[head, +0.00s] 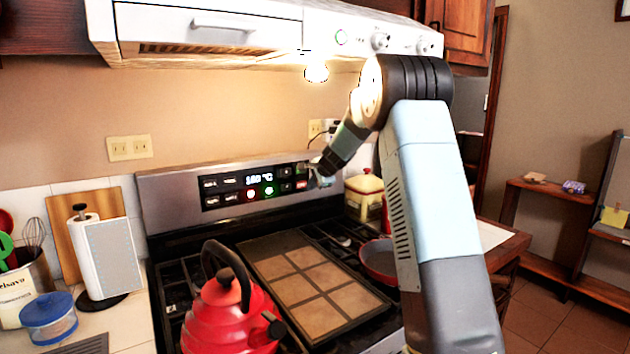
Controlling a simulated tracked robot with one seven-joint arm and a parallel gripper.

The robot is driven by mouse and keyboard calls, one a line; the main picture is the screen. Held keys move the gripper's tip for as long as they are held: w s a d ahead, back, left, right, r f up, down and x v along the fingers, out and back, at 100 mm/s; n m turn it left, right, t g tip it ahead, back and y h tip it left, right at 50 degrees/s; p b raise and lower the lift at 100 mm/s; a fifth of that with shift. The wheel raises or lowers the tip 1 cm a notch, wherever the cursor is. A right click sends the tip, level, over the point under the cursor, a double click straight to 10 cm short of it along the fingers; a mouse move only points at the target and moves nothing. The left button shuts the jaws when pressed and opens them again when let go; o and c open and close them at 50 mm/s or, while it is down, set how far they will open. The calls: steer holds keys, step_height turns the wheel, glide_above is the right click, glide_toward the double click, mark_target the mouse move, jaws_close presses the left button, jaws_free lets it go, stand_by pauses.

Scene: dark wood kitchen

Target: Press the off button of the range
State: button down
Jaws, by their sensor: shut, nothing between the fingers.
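The range (165,203) stands against the back wall with a black control panel (221,188) on its steel backguard. The panel's lit display (259,179) appears to read 180 °C. Below it are a red-lit button (250,195) and a green-lit button (268,191). A small red button (301,184) sits at the panel's right end; its label is too small to read for sure. My gripper (316,180) is shut and empty, close to the panel's right end beside that red button. I cannot tell whether it touches the panel.
A red kettle (228,310) stands on the front left of the cooktop, beside a tiled griddle (318,288). A red pan (379,260) is at the right, partly behind my arm. A yellow canister (364,196) stands behind it. The white hood (210,30) overhangs the range.

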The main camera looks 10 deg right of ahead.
mark_target(302, 188)
steer(key=w, duration=0.1)
steer(key=w+a, duration=0.1)
steer(key=w, duration=0.2)
steer(key=shift+w+a+f, duration=0.15)
steer(key=shift+a+f, duration=0.05)
steer(key=shift+f, duration=0.15)
steer(key=shift+w, duration=0.1)
